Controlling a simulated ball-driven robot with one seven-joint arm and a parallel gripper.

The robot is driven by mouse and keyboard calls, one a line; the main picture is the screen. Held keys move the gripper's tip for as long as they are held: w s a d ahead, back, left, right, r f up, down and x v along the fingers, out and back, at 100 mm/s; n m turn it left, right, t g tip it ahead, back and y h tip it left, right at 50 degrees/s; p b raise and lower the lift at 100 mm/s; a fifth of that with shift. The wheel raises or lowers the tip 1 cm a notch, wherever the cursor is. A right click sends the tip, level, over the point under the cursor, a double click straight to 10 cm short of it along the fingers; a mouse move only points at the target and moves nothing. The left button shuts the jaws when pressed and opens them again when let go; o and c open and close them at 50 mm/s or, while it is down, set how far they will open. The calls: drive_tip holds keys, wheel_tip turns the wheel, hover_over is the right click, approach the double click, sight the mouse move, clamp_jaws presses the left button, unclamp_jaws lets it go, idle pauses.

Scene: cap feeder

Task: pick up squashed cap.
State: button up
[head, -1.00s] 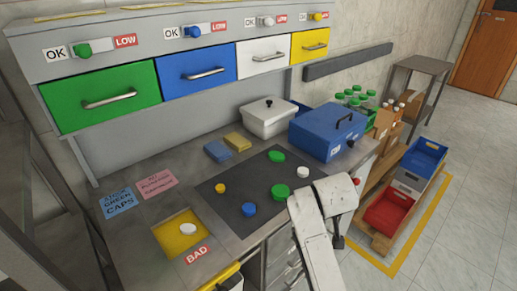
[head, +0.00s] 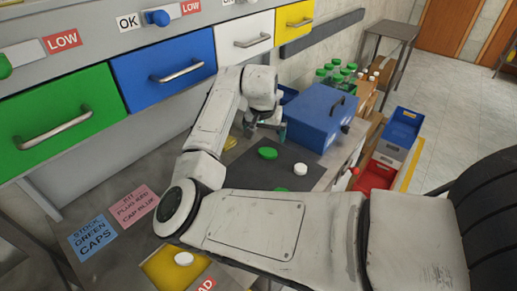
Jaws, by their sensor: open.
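My gripper (head: 267,129) is open above the back of the dark mat (head: 318,171), left of the blue box and behind the caps. Its fingers point down and nothing shows between them. A green cap (head: 267,153) lies on the mat just in front of the gripper, apart from it. A white cap (head: 300,169) lies right of and nearer than that. Another green cap (head: 281,189) peeks out from behind my arm. A white cap (head: 183,259) lies in the yellow BAD tray (head: 160,270). I cannot tell which cap is squashed. My arm hides the mat's left part.
The blue box (head: 318,118) stands right of the gripper, with green-capped bottles (head: 335,72) behind. Green (head: 60,125), blue (head: 172,75), white (head: 245,38) and yellow (head: 294,22) drawers line the back. A blue note (head: 93,238) and pink note (head: 133,204) lie on the bench.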

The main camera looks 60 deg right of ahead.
sight(268, 152)
drive_tip(key=p+x, duration=0.1)
drive_tip(key=x, duration=0.9)
drive_tip(key=shift+s+d+f+p, duration=0.1)
drive_tip(key=shift+d+f+p, duration=0.05)
drive_tip(key=shift+f+p, duration=0.15)
drive_tip(key=shift+r, duration=0.1)
drive_tip(key=shift+c, duration=0.2)
drive_tip(key=c, duration=1.1)
